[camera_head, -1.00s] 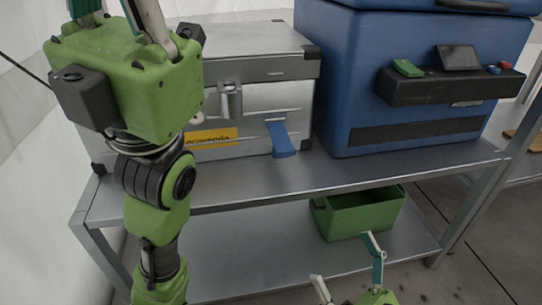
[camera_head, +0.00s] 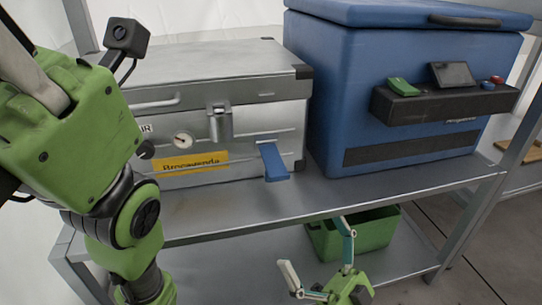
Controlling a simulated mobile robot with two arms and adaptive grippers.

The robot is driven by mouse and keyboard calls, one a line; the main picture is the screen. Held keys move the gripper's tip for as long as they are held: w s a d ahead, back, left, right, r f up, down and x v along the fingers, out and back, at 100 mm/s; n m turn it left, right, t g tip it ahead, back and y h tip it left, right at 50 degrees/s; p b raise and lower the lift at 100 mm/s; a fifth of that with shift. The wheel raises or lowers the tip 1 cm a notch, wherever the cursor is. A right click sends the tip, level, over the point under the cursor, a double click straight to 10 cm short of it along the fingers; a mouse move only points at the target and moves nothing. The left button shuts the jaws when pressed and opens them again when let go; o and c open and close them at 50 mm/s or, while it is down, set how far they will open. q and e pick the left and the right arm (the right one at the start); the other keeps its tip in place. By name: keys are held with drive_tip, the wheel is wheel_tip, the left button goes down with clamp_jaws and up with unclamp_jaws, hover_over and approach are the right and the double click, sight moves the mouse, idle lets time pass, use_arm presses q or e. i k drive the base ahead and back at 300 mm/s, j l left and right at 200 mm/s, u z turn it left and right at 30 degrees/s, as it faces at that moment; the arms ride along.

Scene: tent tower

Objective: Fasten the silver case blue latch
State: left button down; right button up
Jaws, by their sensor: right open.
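The silver case (camera_head: 225,70) stands on the metal shelf with its lid down. The blue latch (camera_head: 272,162) is on the right part of its front; it slants down and outward, its lower end standing off the case. My right gripper (camera_head: 313,245) is open and empty, low in the picture, below and in front of the latch and apart from it. My left gripper is at the left edge, left of the case; one finger (camera_head: 32,62) shows and its tip is out of the picture, so its opening is hidden.
A large blue cooler (camera_head: 400,90) with a dark control ledge (camera_head: 440,103) stands right of the case. A green bin (camera_head: 375,235) sits on the lower shelf behind my right gripper. The upper shelf's front strip (camera_head: 340,195) is clear.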

sight(272, 164)
drive_tip(key=k+l, duration=0.25)
drive_tip(key=k, duration=0.25)
drive_tip(key=k+l, duration=0.2)
drive_tip(key=k, duration=0.25)
